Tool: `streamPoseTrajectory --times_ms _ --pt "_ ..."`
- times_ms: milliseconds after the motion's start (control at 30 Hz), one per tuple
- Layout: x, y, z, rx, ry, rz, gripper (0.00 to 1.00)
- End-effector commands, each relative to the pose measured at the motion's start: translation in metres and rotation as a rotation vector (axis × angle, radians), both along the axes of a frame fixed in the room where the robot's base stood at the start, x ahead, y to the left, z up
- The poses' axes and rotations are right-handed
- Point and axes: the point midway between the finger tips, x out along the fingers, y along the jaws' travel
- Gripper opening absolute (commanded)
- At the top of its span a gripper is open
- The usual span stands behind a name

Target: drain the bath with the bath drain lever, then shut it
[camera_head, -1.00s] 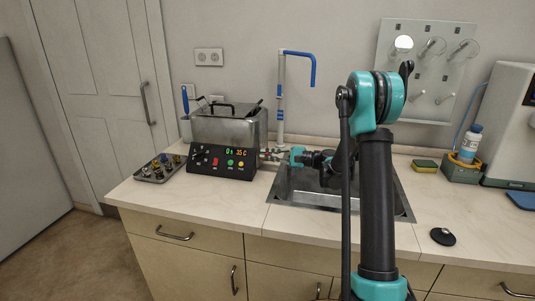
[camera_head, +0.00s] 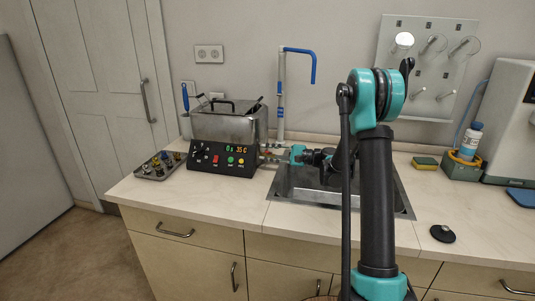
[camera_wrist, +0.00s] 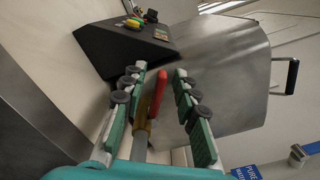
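The steel bath (camera_head: 229,124) with its black control panel (camera_head: 222,159) stands on the counter, left of the sink; its display reads "0s 35C". In the wrist view the bath's steel wall (camera_wrist: 220,70) fills the upper middle. The bath drain lever (camera_wrist: 158,92) is a red handle beside a brass-coloured valve body (camera_wrist: 142,135). My gripper (camera_wrist: 160,75) is open, its green fingers with dark pads on either side of the red lever, with gaps to both. In the head view my gripper (camera_head: 271,156) is small, at the bath's right side, and the lever cannot be made out clearly there.
The sink (camera_head: 300,196) lies under my arm, with a blue-and-white tap (camera_head: 281,100) behind. A tray of small parts (camera_head: 160,165) sits left of the bath. A sponge (camera_head: 425,163) and a black disc (camera_head: 442,234) lie to the right.

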Motion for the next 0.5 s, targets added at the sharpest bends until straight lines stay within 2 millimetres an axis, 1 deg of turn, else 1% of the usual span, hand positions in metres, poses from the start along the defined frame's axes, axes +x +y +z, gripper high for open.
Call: streamPoseTrajectory --times_ms 167,267,367,500 --pt "0.000 0.000 0.000 0.000 0.000 0.000 0.29" --pt "-0.001 -0.005 0.000 0.000 0.000 -0.001 0.29" --pt "-0.002 -0.018 0.000 0.000 0.000 -0.004 0.29" --pt "-0.008 -0.044 0.000 0.000 0.000 -0.004 0.29"
